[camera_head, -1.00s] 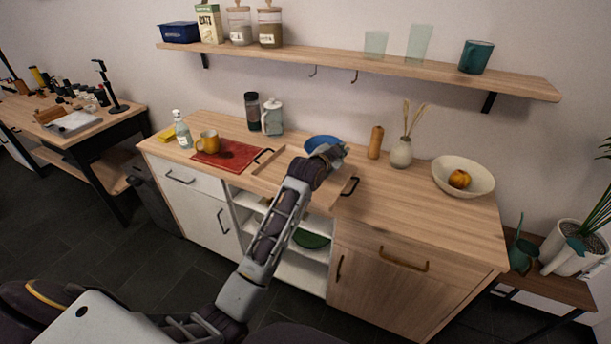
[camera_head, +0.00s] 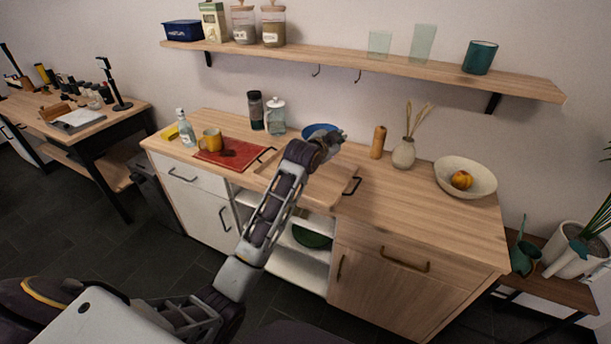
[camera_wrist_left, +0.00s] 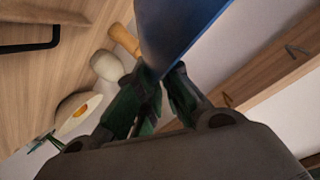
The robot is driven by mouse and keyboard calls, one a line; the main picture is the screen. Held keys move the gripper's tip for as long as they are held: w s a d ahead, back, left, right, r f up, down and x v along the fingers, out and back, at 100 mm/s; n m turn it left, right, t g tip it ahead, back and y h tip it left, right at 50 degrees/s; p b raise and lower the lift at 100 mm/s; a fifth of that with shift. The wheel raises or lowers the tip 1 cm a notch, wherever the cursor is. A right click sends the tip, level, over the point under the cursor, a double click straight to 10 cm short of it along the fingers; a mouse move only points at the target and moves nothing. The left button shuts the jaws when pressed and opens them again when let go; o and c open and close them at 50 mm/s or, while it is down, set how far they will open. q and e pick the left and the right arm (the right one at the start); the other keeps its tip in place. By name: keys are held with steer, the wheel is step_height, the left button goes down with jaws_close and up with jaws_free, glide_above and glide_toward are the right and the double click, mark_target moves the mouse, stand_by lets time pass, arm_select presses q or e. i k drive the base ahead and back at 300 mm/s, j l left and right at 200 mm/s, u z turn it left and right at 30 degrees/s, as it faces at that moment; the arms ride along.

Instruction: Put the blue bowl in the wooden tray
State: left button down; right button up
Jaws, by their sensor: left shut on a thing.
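The blue bowl (camera_head: 318,130) shows behind my left wrist in the head view, at the back of the counter above the tray. In the left wrist view the blue bowl (camera_wrist_left: 180,30) fills the top middle, close up. My left gripper (camera_wrist_left: 160,78) is shut on its rim; in the head view the left gripper (camera_head: 334,137) partly covers the bowl. The wooden tray (camera_head: 340,192) with black handles lies on the counter below and in front of the bowl, partly hidden by my arm. My right gripper is not in view.
A red mat (camera_head: 228,153) with a yellow mug (camera_head: 211,139) lies left of the tray. A wooden mill (camera_head: 377,142), a vase (camera_head: 403,153) and a cream bowl (camera_head: 465,178) with fruit stand to the right. A wall shelf (camera_head: 360,66) hangs above.

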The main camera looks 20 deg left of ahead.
mark_target(323, 181)
steer(key=i+l+u, duration=0.25)
steer(key=l+u, duration=0.2)
steer(key=l, duration=0.35)
steer(key=i+l+u, duration=0.15)
steer(key=l+u, duration=0.35)
steer(key=l, duration=0.35)
steer(key=l+u, duration=0.45)
steer(key=l, duration=0.4)
